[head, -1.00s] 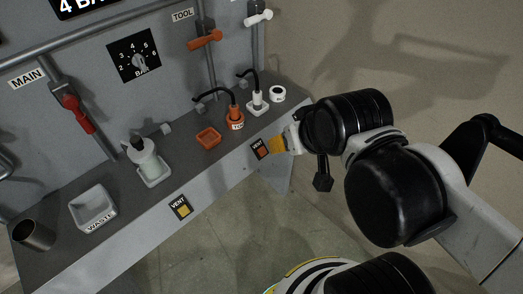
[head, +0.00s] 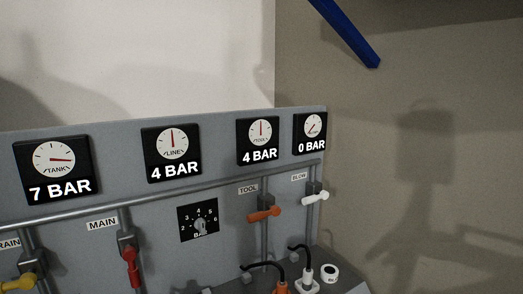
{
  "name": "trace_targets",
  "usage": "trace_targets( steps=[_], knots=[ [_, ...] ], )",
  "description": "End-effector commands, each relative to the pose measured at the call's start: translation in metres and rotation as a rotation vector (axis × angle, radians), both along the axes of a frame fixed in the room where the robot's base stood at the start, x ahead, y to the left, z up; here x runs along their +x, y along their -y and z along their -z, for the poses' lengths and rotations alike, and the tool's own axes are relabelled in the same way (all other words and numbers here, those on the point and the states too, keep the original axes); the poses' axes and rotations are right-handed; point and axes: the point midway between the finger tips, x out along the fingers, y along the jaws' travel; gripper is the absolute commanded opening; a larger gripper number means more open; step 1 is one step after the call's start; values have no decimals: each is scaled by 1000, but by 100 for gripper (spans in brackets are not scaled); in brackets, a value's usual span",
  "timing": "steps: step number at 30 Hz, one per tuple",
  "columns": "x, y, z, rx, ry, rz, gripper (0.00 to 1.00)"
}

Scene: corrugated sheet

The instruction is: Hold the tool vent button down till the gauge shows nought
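The tool gauge (head: 261,131) on the panel has its needle pointing up, and the readout under it says 4 BAR. The orange tool valve handle (head: 264,214) lies crosswise to its pipe, below the TOOL label (head: 248,189). The orange tool plug (head: 281,288) with its black hose is cut by the bottom edge. The tool vent button is out of this view, and so is my gripper; whether they touch cannot be seen now.
The tank gauge (head: 54,160) reads 7 BAR, the line gauge (head: 172,143) 4 BAR and the blow gauge (head: 313,125) 0 BAR. The red main handle (head: 131,266) hangs down. A blue bar (head: 345,34) juts in at the top right.

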Motion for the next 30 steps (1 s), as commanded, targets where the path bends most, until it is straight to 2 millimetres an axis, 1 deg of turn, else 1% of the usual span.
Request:
trace_targets(
  steps=[1, 2, 3, 6, 30],
  knots=[
    [0, 0, 0, 0, 0, 0, 45],
    [0, 0, 0, 0, 0, 0, 41],
    [0, 0, 0, 0, 0, 0, 29],
    [0, 0, 0, 0, 0, 0, 0],
    [0, 0, 0, 0, 0, 0, 0]
  ],
)
